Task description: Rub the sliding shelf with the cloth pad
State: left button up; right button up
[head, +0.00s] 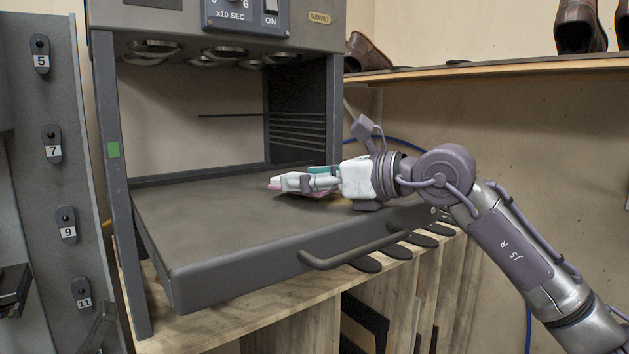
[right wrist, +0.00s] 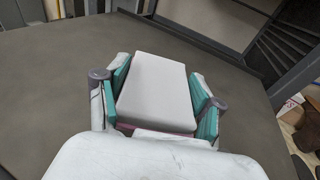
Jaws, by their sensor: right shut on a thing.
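The sliding shelf (head: 215,235) is a dark grey tray pulled out of the grey machine, with a bar handle (head: 350,248) on its front edge. It also fills much of the right wrist view (right wrist: 50,85). My right gripper (head: 290,183) reaches in from the right, low over the back right part of the shelf. It is shut on the cloth pad, a white block with a pinkish underside (right wrist: 156,90), held between the teal finger pads. The pad looks at or just above the shelf surface; contact is hard to tell. My left gripper is not in view.
The machine's posts (head: 112,170) flank the shelf, with round lamps (head: 155,48) above and slotted rails (head: 295,130) at the right inside. A wooden shelf with shoes (head: 580,25) is at the upper right. A numbered rack (head: 50,150) stands at the left.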

jog(key=shift+w+r+p, duration=0.1)
jog(key=shift+r+p, duration=0.25)
jog(key=shift+r, duration=0.2)
jog(key=shift+d+r+p, duration=0.1)
jog(key=shift+r+p, duration=1.35)
jog(key=shift+r, duration=1.1)
jog(key=shift+r+p, duration=0.9)
jog(key=shift+r, duration=0.65)
